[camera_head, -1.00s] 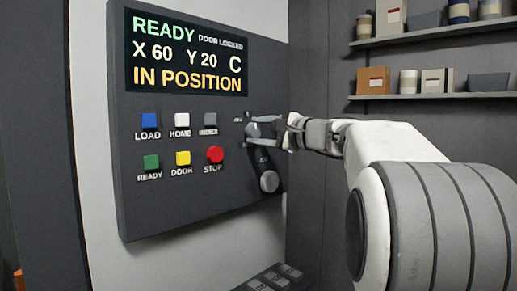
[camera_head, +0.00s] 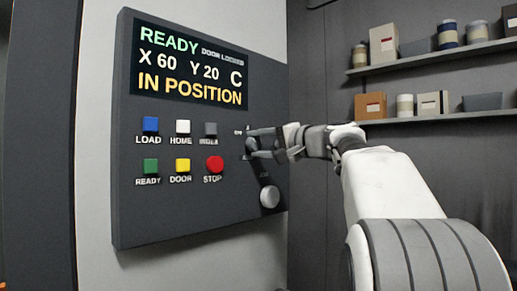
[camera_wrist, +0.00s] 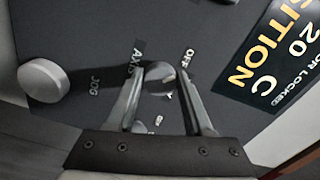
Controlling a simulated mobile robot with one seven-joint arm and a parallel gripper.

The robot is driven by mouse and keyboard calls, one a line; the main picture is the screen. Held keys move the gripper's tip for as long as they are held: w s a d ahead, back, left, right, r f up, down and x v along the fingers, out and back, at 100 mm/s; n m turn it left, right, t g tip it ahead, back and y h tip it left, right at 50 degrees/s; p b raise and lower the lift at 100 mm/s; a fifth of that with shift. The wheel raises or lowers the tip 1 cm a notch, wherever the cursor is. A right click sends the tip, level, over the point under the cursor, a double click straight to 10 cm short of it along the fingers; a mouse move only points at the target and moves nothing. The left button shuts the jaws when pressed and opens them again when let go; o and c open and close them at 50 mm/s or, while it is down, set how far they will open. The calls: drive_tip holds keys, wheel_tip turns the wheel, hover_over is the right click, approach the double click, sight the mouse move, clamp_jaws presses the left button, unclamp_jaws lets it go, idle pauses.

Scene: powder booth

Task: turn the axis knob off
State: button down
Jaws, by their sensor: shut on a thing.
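The axis knob (camera_wrist: 159,79) is a small dark grey dial on the dark control panel (camera_head: 190,220). In the wrist view it sits between my fingertips, with the AXIS label on its left and the OFF label on its right. A small pale mark shows near its lower edge; I cannot tell for sure which label it points to. My gripper (camera_wrist: 160,74) is shut on the knob. In the head view my gripper (camera_head: 250,145) reaches the panel's right side from the right, and its fingers largely hide the knob.
A round pale jog knob (camera_head: 269,196) stands just below my gripper. To the left are several push buttons, including the red STOP button (camera_head: 214,164). The display (camera_head: 190,62) above reads READY, DOOR LOCKED, IN POSITION. Shelves (camera_head: 440,50) with boxes and jars are at the right.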

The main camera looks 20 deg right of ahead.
idle(0.4)
drive_tip(key=shift+c, duration=1.4)
unclamp_jaws()
drive_tip(key=v, duration=1.7)
drive_tip(key=shift+s, duration=0.2)
drive_tip(key=shift+d, duration=0.1)
